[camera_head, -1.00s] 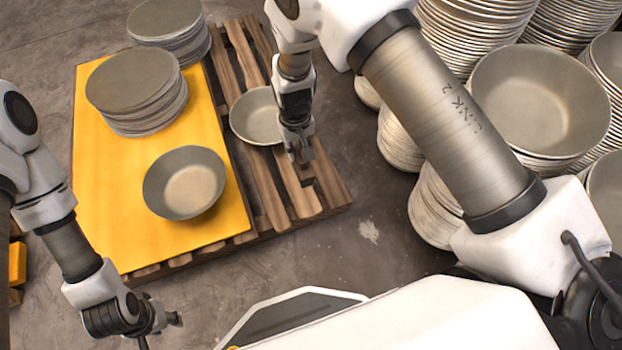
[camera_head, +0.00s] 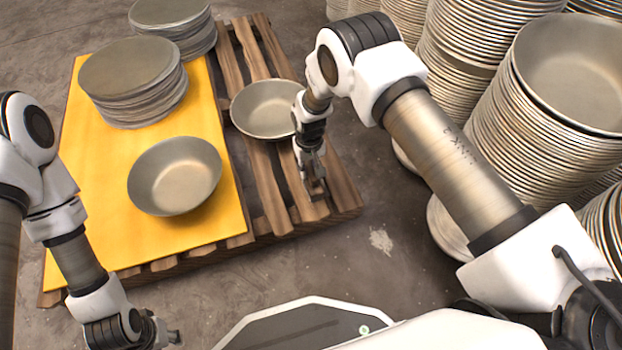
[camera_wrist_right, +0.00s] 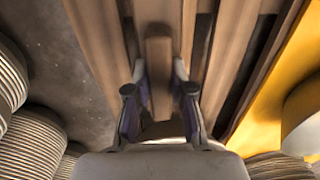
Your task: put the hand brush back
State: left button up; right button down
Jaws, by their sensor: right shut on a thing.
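The hand brush (camera_wrist_right: 158,62) shows in the right wrist view as a brown wooden piece between the two fingers of my right gripper. My right gripper (camera_head: 314,186) is shut on it, low over the front right end of the wooden pallet (camera_head: 262,170). In the head view the brush is small and mostly hidden by the fingers. I cannot tell whether it touches the slats. My left gripper (camera_head: 168,336) is empty near the bottom left, in front of the pallet; its jaw opening is unclear.
A bowl (camera_head: 262,108) sits on the pallet slats behind my right gripper. The yellow board (camera_head: 100,225) carries a single bowl (camera_head: 174,176) and a stack of discs (camera_head: 133,80). Tall bowl stacks (camera_head: 540,125) stand at the right. Bare floor (camera_head: 340,265) lies in front.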

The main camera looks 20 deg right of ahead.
jog(key=f+b, duration=0.2)
jog(key=w+d+f+b, duration=0.1)
jog(key=f, duration=0.1)
jog(key=shift+w, duration=0.1)
jog(key=shift+r, duration=0.25)
jog(key=shift+f, duration=0.1)
jog(key=c, duration=1.4)
grip_release()
jog(key=shift+f, duration=0.1)
jog(key=o, duration=0.4)
